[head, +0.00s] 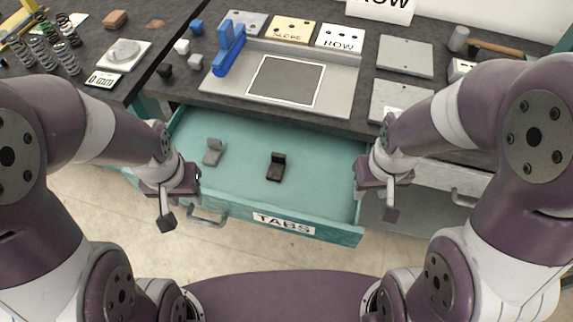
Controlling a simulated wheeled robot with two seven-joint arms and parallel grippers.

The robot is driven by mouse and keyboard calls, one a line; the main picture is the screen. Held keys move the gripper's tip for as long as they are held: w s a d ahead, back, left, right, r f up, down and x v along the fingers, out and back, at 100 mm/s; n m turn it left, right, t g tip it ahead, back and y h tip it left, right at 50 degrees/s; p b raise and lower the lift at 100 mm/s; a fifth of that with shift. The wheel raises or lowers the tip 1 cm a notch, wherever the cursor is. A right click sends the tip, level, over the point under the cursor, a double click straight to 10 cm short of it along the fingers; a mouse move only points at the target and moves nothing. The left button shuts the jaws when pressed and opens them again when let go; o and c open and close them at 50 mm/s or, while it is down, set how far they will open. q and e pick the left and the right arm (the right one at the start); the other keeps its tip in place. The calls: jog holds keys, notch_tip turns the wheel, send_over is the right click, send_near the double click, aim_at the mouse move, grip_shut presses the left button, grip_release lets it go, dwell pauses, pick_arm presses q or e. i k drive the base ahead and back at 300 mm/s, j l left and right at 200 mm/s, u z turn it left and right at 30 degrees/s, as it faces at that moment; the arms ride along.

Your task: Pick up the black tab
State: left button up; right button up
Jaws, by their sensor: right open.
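The black tab (277,166) lies in the open teal drawer (240,193), near its middle, with a flat foot and an upright part. A similar grey tab (213,152) lies to its left in the same drawer. My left gripper (167,218) hangs over the drawer's left front corner, apart from both tabs; its jaw gap is not clear. My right gripper (391,212) is open and empty beside the drawer's right side, away from the black tab. Nothing covers either tab.
The drawer front carries a TABS label (284,223) and a handle (208,218). Above it, the dark worktop holds a grey plate with a framed dark square (287,81), a blue block part (229,52), labelled cards and grey plates. Springs (52,50) stand at the far left.

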aim_at(275, 173)
jog(key=z, duration=1.5)
jog(key=j+u, duration=0.1)
jog(key=u, duration=1.3)
jog(key=i+l+z, duration=0.1)
jog(key=l, duration=0.3)
jog(key=i+l+z, duration=0.1)
jog(key=l, duration=0.25)
jog(key=i+l+z, duration=0.15)
jog(key=l, duration=0.25)
